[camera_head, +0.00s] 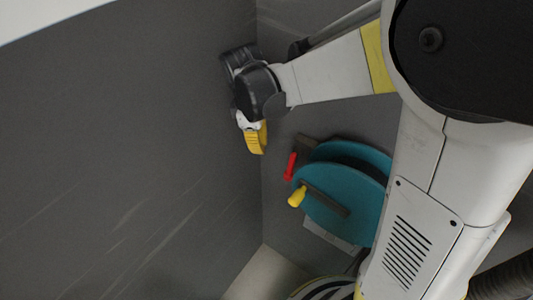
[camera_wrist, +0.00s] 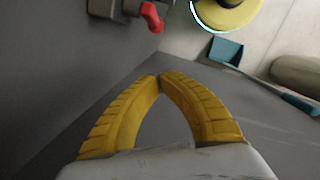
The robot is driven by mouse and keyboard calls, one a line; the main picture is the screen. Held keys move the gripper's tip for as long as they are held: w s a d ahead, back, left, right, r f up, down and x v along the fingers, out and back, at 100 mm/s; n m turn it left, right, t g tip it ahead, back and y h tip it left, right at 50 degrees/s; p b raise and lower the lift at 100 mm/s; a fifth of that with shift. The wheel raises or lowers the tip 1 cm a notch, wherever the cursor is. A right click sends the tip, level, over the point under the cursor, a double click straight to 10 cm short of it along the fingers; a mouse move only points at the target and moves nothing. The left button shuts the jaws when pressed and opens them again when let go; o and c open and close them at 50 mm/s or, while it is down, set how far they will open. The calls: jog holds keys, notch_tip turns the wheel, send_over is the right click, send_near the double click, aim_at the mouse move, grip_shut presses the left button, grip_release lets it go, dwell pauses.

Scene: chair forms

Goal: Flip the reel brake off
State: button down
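The reel (camera_head: 335,205) has teal discs and a dark crank arm with a yellow knob (camera_head: 297,196). A red lever (camera_head: 290,167), which looks like the reel brake, sticks out at its upper left beside a dark bracket. In the wrist view the red lever (camera_wrist: 151,16) is at the top edge, on a grey-brown block (camera_wrist: 104,7). My gripper (camera_head: 257,150) is above and left of the lever, apart from it. In the wrist view its yellow fingers (camera_wrist: 159,78) meet at the tips with nothing between them. My arm hides the reel's right side.
A dark grey wall (camera_head: 120,150) fills the left of the head view, close to my gripper. In the wrist view a teal dustpan-like thing (camera_wrist: 226,50) and a beige rounded object (camera_wrist: 298,74) lie at the right. The space between gripper and lever looks clear.

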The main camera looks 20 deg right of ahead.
aim_at(291, 167)
jog(key=s+d+f+b, duration=0.1)
jog(key=d+f+b, duration=0.3)
jog(key=f, duration=0.6)
jog(key=shift+s+d+f+b, duration=0.15)
jog(key=shift+d+f+b, duration=0.2)
jog(key=shift+b, duration=0.3)
jog(key=shift+s+d+f, duration=0.3)
jog(key=shift+s+d, duration=0.25)
jog(key=shift+s, duration=0.05)
jog(key=shift+w+r, duration=0.1)
